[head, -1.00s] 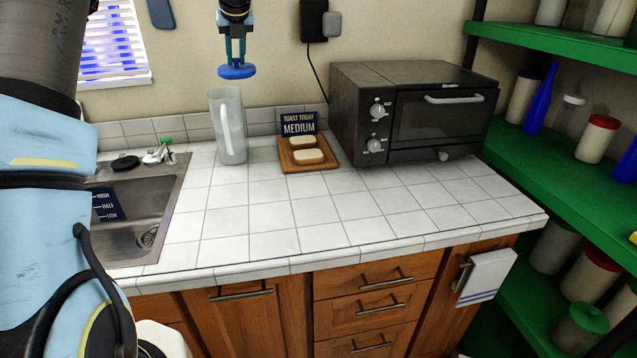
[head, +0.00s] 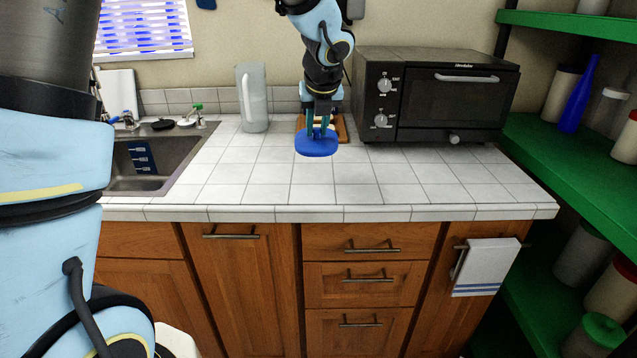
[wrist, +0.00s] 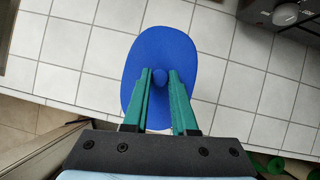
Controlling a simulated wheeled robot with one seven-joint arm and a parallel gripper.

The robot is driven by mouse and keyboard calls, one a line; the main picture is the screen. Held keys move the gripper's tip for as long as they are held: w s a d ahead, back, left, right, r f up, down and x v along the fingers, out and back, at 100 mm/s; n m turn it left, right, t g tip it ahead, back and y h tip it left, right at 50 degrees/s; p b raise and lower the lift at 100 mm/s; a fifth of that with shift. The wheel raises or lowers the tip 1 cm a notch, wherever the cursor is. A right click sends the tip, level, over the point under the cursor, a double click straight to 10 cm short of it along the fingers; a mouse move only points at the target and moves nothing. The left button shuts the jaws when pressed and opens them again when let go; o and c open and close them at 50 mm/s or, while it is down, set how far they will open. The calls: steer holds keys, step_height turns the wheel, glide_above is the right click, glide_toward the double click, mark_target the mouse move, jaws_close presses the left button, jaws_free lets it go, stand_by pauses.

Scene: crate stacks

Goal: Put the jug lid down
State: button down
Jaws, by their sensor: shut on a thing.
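The blue jug lid (head: 316,147) is a flat oval disc with a small knob on top. My gripper (head: 318,124) is shut on the lid's knob, above the white tiled counter in front of the wooden board. In the wrist view the lid (wrist: 163,45) lies below my gripper (wrist: 160,82), its green fingers on either side of the knob. I cannot tell whether the lid touches the tiles or hovers just above them. The clear jug (head: 252,98) stands upright and open at the back of the counter, left of my gripper.
The black toaster oven (head: 437,97) stands back right. The wooden board (head: 342,129) is partly hidden behind my gripper. The sink (head: 152,160) is at the left, green shelves (head: 560,160) at the right. The counter tiles (head: 400,190) in front are clear.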

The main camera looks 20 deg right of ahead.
step_height(320, 180, down, 9)
steer(key=shift+f+b, duration=0.2)
steer(key=shift+b, duration=0.4)
steer(key=shift+f, duration=0.1)
steer(key=shift+f, duration=0.15)
steer(key=c, duration=0.7)
jaws_free()
steer(key=shift+r, duration=0.35)
steer(key=p+v, duration=0.1)
steer(key=v, duration=1.1)
